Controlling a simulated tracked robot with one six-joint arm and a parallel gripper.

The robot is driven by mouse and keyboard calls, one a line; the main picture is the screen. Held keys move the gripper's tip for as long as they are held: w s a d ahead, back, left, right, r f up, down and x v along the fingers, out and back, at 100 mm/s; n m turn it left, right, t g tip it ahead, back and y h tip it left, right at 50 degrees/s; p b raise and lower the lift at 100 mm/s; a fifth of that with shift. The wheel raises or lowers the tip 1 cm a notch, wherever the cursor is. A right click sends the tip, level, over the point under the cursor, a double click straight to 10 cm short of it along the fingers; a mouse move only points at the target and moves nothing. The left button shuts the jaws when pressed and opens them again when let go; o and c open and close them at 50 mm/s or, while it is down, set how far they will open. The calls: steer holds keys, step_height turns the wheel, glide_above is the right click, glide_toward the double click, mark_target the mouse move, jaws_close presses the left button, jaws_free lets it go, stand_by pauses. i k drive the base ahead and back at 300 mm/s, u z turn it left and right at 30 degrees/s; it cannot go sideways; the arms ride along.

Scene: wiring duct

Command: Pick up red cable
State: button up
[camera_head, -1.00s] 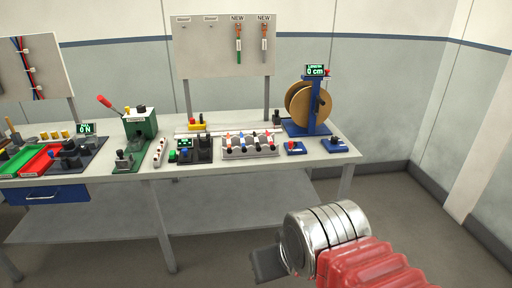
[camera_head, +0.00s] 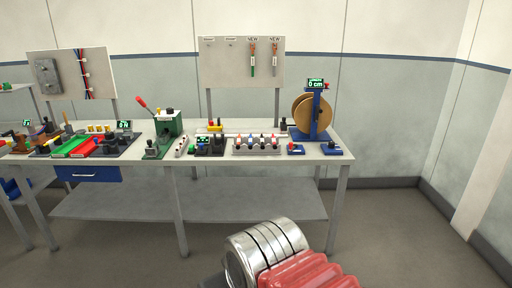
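Red and blue cables (camera_head: 82,75) run down the white panel at the left, held by clips. Two short cables hang under NEW labels on the middle board: the left one (camera_head: 253,60) has a green lower end, and the right one (camera_head: 275,58) is orange-red at the top. The colour of the right one's lower end is too small to tell. No other loose red cable can be made out. My arm's silver joint and red sleeve show at the bottom, well short of the bench. My gripper's fingers are out of the picture.
The long grey bench (camera_head: 225,155) carries a green lever press (camera_head: 168,128), red and green trays (camera_head: 80,147), a connector block (camera_head: 257,146) and a brown reel on a blue stand (camera_head: 313,112). The floor before the bench is clear. A wall closes the right side.

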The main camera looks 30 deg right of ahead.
mark_target(274, 139)
steer(key=k, duration=0.15)
steer(key=z, duration=0.25)
steer(key=i, duration=0.4)
steer(key=z, duration=0.7)
steer(key=i, duration=0.55)
steer(key=z, duration=0.55)
steer(key=i, duration=1.5)
steer(key=u, duration=0.95)
steer(key=i, duration=0.9)
steer(key=u, duration=0.65)
